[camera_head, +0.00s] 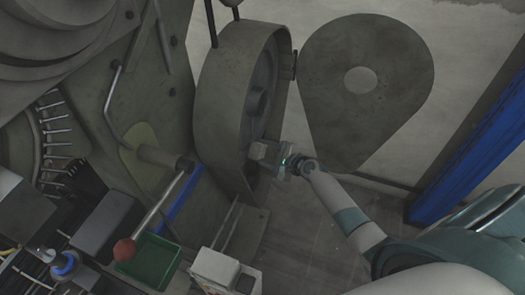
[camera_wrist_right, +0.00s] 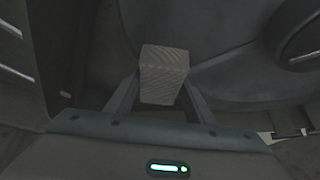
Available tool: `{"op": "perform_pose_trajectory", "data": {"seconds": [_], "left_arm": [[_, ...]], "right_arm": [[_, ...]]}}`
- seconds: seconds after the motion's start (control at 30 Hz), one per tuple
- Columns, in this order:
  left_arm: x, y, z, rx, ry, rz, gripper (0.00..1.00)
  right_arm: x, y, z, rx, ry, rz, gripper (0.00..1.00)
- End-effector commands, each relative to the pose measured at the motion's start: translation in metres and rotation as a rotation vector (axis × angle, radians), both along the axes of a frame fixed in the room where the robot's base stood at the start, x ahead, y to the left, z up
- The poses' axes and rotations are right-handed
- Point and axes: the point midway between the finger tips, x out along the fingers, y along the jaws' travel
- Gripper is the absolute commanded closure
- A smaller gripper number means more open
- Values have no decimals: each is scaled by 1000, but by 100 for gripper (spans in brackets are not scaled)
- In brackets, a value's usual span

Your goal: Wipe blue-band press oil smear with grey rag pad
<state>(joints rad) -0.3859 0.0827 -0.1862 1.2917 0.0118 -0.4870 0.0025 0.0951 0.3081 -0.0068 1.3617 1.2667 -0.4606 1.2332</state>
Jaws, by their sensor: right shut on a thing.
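The press with the blue band (camera_head: 182,200) fills the left and middle of the head view. Its round guard housing (camera_head: 222,90) stands open, with a dark wheel (camera_head: 260,100) inside. My right gripper (camera_head: 270,155) is at the lower right of this housing, shut on the grey rag pad (camera_head: 258,151). In the right wrist view the pad (camera_wrist_right: 163,75) is a grey textured block between the two fingers (camera_wrist_right: 160,95), facing the wheel. I cannot tell whether the pad touches the wheel. I cannot make out the oil smear. My left gripper is not in view.
A drop-shaped cover (camera_head: 375,110) hangs open on a hinge right of the housing. A lever with a red knob (camera_head: 124,249) sticks out near a green bin (camera_head: 150,262). A white box (camera_head: 214,270) stands at the bottom. A blue post (camera_head: 475,150) is at right.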

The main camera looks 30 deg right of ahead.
Motion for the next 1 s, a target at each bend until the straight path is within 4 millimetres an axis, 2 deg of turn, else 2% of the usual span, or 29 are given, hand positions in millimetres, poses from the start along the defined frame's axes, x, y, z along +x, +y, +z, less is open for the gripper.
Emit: {"op": "perform_pose_trajectory", "data": {"seconds": [0.6,1.0], "left_arm": [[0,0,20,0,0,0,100],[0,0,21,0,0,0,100]], "right_arm": [[-26,31,1,4,1,9,70],[-27,32,0,3,0,8,70]]}}
